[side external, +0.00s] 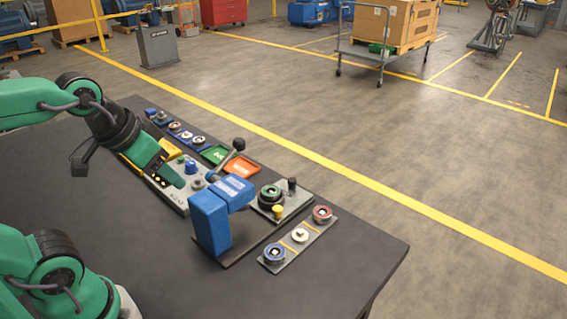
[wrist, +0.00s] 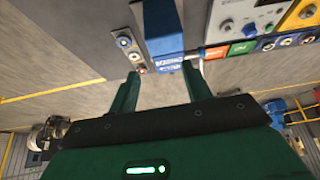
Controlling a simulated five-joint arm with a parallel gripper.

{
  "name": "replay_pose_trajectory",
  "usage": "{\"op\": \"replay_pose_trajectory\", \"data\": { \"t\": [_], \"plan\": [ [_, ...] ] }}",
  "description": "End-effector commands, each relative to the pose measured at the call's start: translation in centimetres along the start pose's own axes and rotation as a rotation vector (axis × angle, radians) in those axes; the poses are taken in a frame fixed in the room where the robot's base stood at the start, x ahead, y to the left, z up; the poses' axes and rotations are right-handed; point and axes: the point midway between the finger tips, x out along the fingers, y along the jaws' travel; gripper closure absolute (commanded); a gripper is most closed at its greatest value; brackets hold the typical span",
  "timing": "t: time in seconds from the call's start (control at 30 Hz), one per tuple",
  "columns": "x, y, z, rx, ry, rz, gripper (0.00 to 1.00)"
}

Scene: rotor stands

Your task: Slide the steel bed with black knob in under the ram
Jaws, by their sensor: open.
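The steel bed (side external: 300,205) is a flat grey plate to the right of the blue press (side external: 211,222). An upright black knob (side external: 292,185) stands at its back edge. A dark round part with a green ring (side external: 271,193) sits on it, and a yellow knob (side external: 277,211) is at its front. The press head (side external: 232,194) reaches toward the bed; the ram beneath it is hidden. My gripper (side external: 172,176) is open and empty, above the control panel, left of the press and apart from the bed. In the wrist view its fingers (wrist: 162,74) are spread; I cannot make out the bed there.
A strip with three ringed parts (side external: 299,236) lies right of the press. A lever with a black ball (side external: 238,145) rises behind the press. Orange (side external: 241,164) and green trays (side external: 215,154) and a grey control panel (side external: 178,197) lie to the left. The front tabletop is clear.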

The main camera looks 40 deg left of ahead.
Motion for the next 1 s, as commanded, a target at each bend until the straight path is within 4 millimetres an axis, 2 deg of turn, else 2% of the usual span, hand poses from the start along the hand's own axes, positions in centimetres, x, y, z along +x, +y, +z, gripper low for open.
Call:
{"op": "replay_pose_trajectory", "data": {
  "t": [0.27,0.57,0.77,1.0],
  "plan": [
    [0.1,0.0,-3.4,-0.065,-0.046,-0.003,0.55],
    [1.4,-0.1,-9.2,-0.18,-0.118,-0.013,0.55],
    [3.2,-0.1,-12.9,-0.258,-0.165,-0.025,0.55],
    [6.2,-0.2,-16.9,-0.349,-0.223,-0.044,0.55]
  ]
}}
